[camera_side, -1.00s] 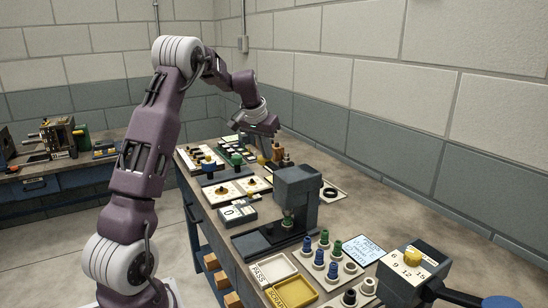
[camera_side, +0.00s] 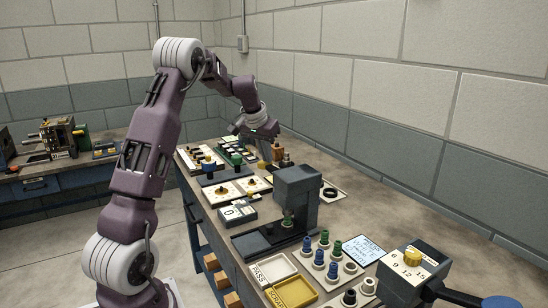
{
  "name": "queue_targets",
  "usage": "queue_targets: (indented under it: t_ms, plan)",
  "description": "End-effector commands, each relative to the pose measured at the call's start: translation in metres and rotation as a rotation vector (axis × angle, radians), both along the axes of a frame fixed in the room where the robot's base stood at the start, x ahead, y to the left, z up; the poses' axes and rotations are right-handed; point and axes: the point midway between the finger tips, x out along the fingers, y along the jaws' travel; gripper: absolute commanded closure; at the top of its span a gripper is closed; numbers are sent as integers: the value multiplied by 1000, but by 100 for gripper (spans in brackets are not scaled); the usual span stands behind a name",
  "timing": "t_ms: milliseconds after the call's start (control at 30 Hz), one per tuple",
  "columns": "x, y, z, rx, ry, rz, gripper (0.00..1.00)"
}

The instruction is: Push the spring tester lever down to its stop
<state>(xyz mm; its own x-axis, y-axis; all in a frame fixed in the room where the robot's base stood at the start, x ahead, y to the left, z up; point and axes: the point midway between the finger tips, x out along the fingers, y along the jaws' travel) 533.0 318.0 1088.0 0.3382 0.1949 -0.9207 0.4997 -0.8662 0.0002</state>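A dark grey C-shaped press frame (camera_side: 297,190) stands mid-bench on a flat base, with a small spring-like green and grey piece (camera_side: 287,220) under its head. At the front right, a dark box (camera_side: 408,272) has a yellow knob and a dial marked 6, 9, 12, 15. A black lever arm (camera_side: 455,296) runs from this box to a blue end (camera_side: 502,303), cut by the frame's lower edge. My gripper (camera_side: 268,150) is far back over the bench, well apart from the lever. Its fingers are small and blend with brown pieces behind, so their opening is unclear.
A PASS tray (camera_side: 268,262) and a yellow SCRAP tray (camera_side: 291,291) lie at the front edge. Several blue, green and white springs or pegs (camera_side: 333,270) stand beside them. Gauge plates fill the far bench.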

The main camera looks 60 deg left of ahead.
Motion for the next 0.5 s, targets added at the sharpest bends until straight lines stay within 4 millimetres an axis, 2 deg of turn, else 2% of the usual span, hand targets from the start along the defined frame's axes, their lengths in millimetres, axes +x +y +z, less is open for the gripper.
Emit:
queue_targets:
  t_ms: [500]
  plan:
    - [-1,-1,-14,-4,6,-1,100]
